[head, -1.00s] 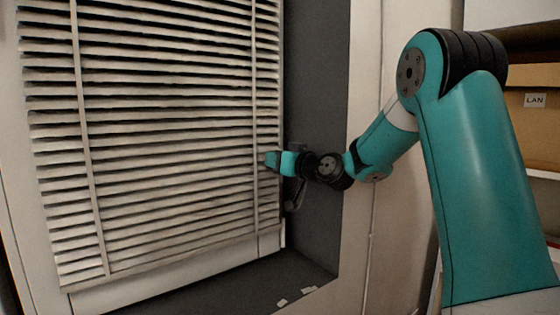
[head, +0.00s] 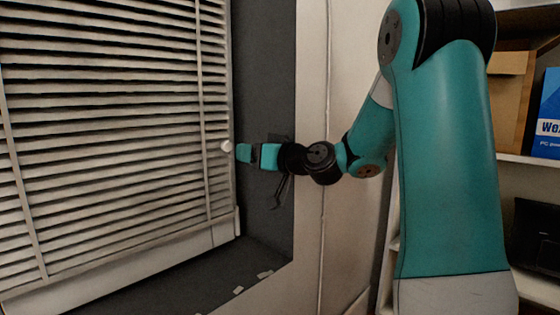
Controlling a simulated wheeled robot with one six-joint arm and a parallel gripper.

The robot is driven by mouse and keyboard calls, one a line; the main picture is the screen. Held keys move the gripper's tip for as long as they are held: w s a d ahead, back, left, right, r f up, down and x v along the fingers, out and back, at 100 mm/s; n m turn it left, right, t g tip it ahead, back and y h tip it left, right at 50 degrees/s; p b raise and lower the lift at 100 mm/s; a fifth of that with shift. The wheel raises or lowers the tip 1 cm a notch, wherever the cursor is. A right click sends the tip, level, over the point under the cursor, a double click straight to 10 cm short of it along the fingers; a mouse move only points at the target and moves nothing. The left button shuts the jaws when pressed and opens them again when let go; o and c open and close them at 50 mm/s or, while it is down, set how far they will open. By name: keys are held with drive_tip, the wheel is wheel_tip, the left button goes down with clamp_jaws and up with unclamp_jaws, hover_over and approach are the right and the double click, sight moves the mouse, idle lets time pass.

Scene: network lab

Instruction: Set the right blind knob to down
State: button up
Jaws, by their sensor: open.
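A small round white knob (head: 227,146) shows at the right edge of the window blind (head: 120,120), at about mid-height. The blind has pale slats and covers the window. My gripper (head: 240,152) is just right of the knob in the picture, with its teal tip pointing left at it. The gripper is open. Whether its fingers touch the knob or stand around it cannot be told from this view. No marking for up or down is readable on the knob.
A dark window recess (head: 264,75) lies behind my gripper, with small pale pieces (head: 265,274) on its sill. A white shelf (head: 527,160) at the right holds a cardboard box (head: 508,95) and a blue box (head: 549,112).

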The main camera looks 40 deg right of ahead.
drive_tip(key=s+d, duration=0.1)
drive_tip(key=s, duration=0.7)
drive_tip(key=shift+s+d+b, duration=0.15)
drive_tip(key=shift+d+b, duration=0.05)
drive_tip(key=shift+b, duration=0.2)
drive_tip(key=s+a+f+n+g+y, duration=0.25)
drive_tip(key=a+f+g, duration=0.2)
drive_tip(key=a, duration=0.65)
drive_tip(key=s+a+f+n+g+y, duration=0.2)
drive_tip(key=a+f+n+g+y, duration=0.3)
drive_tip(key=a, duration=0.6)
drive_tip(key=s+a+f+g+h, duration=0.2)
drive_tip(key=s+a+g+h, duration=0.15)
drive_tip(key=s, duration=0.45)
drive_tip(key=s+a+f+g+h, duration=0.3)
drive_tip(key=s+g, duration=0.2)
drive_tip(key=s, duration=0.2)
wheel_tip(320, 180, up, 32)
drive_tip(key=p, duration=3.2)
drive_tip(key=shift+r+m, duration=0.15)
drive_tip(key=shift+m, duration=0.2)
drive_tip(key=shift+c, duration=0.2)
